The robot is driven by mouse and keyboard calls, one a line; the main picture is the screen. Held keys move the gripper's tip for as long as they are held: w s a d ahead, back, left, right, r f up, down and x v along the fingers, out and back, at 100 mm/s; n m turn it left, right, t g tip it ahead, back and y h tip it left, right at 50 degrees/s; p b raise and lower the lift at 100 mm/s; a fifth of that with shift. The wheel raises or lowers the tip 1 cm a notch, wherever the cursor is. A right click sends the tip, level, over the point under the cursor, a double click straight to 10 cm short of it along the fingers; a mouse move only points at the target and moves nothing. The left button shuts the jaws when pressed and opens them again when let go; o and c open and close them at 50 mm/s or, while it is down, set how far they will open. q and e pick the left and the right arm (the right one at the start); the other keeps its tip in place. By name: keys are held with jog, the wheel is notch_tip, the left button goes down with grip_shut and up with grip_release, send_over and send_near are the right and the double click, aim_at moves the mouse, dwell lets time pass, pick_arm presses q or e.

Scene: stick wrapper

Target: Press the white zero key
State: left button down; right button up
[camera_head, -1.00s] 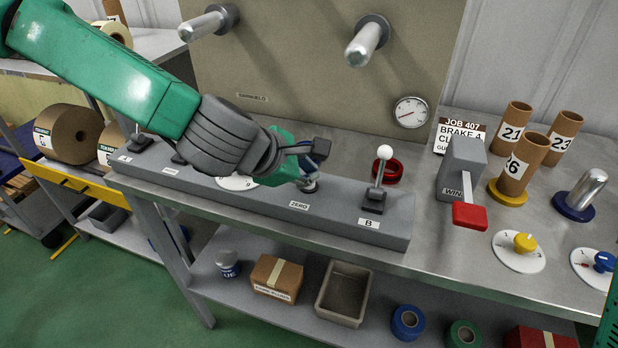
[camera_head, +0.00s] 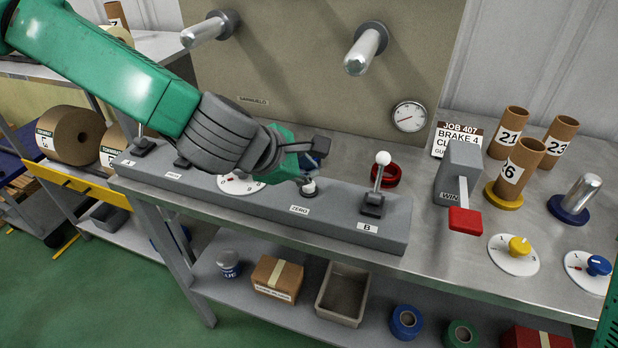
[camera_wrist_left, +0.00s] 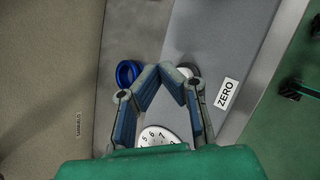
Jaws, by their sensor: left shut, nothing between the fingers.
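The white zero key (camera_head: 309,188) stands on the grey console (camera_head: 340,222), just behind the ZERO label (camera_head: 300,209). My left gripper (camera_head: 312,172) is shut and empty, with its tips close above the key. In the left wrist view, the shut fingertips (camera_wrist_left: 166,70) lie just left of the white key (camera_wrist_left: 188,72), and a finger partly covers it. The ZERO label (camera_wrist_left: 227,93) is to its right. I cannot tell whether the fingertips touch the key. My right gripper is not in view.
Lever B (camera_head: 378,180) with a white knob rises right of the key. A dial (camera_head: 238,183) lies left of it, partly behind my arm. A blue ring (camera_wrist_left: 128,72) sits behind the console. A winder with a red handle (camera_head: 465,220) stands further right.

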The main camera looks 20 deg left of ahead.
aim_at(308, 184)
pick_arm(q)
notch_tip(308, 184, up, 5)
jog(key=p, duration=0.5)
dwell(0.4)
jog(key=shift+f, duration=0.1)
dwell(0.4)
